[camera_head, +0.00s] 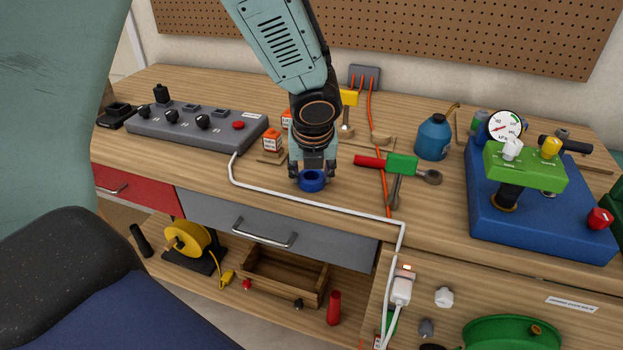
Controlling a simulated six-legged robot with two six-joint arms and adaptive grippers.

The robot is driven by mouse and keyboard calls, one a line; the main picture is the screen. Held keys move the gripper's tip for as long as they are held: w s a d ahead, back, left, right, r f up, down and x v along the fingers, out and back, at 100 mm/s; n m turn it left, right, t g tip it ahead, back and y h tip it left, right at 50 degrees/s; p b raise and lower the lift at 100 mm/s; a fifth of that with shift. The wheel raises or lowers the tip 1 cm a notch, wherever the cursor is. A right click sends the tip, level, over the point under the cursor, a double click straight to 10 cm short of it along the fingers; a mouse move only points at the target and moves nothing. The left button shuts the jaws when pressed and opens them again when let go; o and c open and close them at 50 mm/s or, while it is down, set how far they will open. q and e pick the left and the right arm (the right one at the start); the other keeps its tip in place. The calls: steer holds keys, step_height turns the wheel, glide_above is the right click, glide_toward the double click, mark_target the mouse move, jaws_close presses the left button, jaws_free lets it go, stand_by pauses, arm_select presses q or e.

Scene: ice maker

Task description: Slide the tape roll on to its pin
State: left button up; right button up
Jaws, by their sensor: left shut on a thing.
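A small blue ring-shaped roll (312,186), which looks like the tape roll, is at the front part of the wooden bench top, near its edge. My left gripper (313,173) points down over it and is shut on it, with a finger at each side. The dark hole of the roll faces up. I cannot tell whether the roll touches the bench. I cannot make out its pin; it may be hidden by the gripper or out of view. My right gripper is not in view.
A grey control box (190,127) stands left, with a white cable (300,199) running along the bench front. Small orange-white boxes (271,141) sit behind left.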

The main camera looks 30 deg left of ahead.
arm_select(q)
steer(key=c, duration=0.3)
steer(key=shift+c, duration=0.4)
